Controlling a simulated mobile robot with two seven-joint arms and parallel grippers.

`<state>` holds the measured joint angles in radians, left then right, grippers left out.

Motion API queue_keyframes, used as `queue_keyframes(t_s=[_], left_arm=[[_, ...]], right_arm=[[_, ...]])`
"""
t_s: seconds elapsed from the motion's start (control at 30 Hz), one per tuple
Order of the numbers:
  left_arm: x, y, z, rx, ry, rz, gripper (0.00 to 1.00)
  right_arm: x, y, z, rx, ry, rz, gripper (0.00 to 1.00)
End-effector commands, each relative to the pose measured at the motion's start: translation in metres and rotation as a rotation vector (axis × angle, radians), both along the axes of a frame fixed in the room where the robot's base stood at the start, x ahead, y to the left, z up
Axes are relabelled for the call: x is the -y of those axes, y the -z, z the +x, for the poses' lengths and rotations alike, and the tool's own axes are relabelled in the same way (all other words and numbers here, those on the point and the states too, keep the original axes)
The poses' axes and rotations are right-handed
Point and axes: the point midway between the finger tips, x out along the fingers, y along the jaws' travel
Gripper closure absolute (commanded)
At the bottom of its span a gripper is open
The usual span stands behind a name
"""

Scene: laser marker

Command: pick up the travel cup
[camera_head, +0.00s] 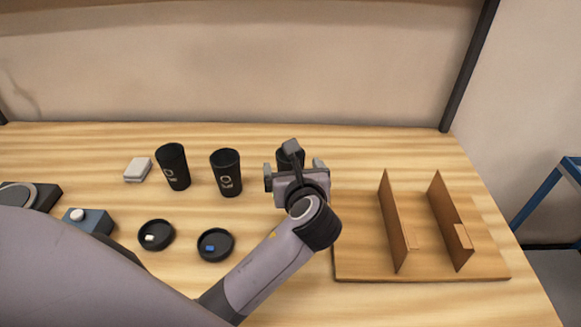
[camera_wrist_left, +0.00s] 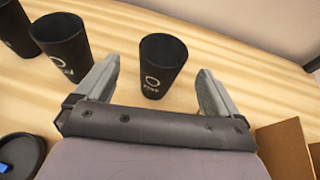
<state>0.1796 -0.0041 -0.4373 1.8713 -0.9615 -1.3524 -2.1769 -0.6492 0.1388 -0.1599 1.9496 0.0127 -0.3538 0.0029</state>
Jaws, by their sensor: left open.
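Three black travel cups with light logos stand upright on the wooden table: the left cup (camera_head: 173,167), the middle cup (camera_head: 226,173) and the right cup (camera_head: 290,156). My left gripper (camera_head: 294,171) hides most of the right cup in the head view. In the left wrist view, that right cup (camera_wrist_left: 163,63) shows between the two spread fingers of my open left gripper (camera_wrist_left: 158,68), with space on both sides. How far the fingers are from it in depth is unclear. The other cups, middle (camera_wrist_left: 62,42) and left (camera_wrist_left: 14,28), stand to the left there. My right gripper is not in view.
Two round black lids, one with a white piece (camera_head: 157,236) and one with a blue piece (camera_head: 215,246), lie in front of the cups. A white block (camera_head: 138,169) and blue button box (camera_head: 90,221) are left. A wooden board with upright dividers (camera_head: 396,225) is right.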

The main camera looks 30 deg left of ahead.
Motion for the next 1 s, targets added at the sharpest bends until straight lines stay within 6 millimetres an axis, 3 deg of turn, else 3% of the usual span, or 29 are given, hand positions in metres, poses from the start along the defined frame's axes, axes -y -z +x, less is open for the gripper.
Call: queue_keyframes(t_s=[0.53, 0.83, 0.97, 1.0], left_arm=[[-0.031, 0.034, 0.047, 0.001, -0.001, 0.001, 0.04], [-0.034, 0.036, 0.051, 0.0, 0.001, 0.0, 0.04], [-0.034, 0.036, 0.051, 0.0, 0.001, 0.0, 0.42], [-0.034, 0.036, 0.051, 0.0, 0.001, 0.0, 0.42]], right_arm=[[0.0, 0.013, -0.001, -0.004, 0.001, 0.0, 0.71], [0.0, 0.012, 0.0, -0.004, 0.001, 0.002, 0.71], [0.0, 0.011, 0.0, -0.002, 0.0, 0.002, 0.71], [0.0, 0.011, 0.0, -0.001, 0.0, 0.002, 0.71]])
